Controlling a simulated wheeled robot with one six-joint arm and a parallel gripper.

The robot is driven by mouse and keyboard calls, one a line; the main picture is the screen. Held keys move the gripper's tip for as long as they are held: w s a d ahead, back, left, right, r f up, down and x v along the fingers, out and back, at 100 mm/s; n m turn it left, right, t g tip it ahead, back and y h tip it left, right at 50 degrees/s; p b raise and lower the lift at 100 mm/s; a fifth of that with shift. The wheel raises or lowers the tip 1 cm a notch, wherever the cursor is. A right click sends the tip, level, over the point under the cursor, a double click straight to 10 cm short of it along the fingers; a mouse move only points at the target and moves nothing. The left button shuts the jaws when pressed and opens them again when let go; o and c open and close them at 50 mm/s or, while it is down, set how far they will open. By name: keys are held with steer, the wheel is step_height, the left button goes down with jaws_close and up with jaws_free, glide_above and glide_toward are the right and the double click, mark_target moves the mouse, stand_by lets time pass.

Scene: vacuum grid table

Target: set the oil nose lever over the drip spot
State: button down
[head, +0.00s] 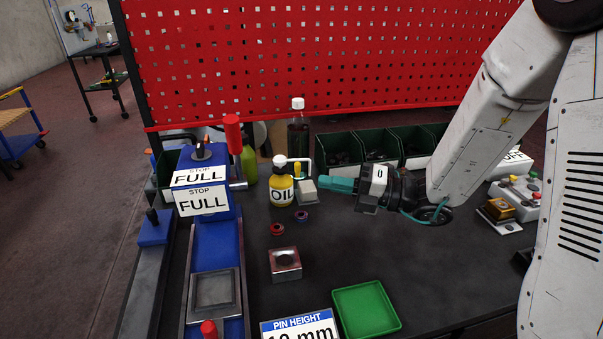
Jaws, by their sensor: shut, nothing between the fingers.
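A yellow bottle marked OIL (281,190) stands upright at the middle of the bench, with a dark neck and a white top. A small yellow upright piece (297,170) shows just right of its neck; I cannot tell whether this is the nose lever. My gripper (324,184), with teal fingers, reaches in from the right and is shut and empty, pointing left toward the bottle. A small grey block (307,191) shows between the fingertips and the bottle; I cannot tell if the fingers touch it. No drip spot can be made out for certain.
Two small rings (277,229) lie in front of the bottle. A metal block with a round hole (285,264) and a green tray (366,309) are nearer. A blue press marked FULL (202,203) stands left. Green bins (340,150) line the back.

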steer(key=w+a+f+m+t+h, duration=0.1)
steer(key=w+a+f+m, duration=0.1)
steer(key=w+a+m, duration=0.2)
steer(key=shift+w+a+t, duration=0.3)
steer(key=shift+w+a, duration=0.55)
steer(key=shift+w, duration=0.7)
steer(key=shift+w, duration=0.15)
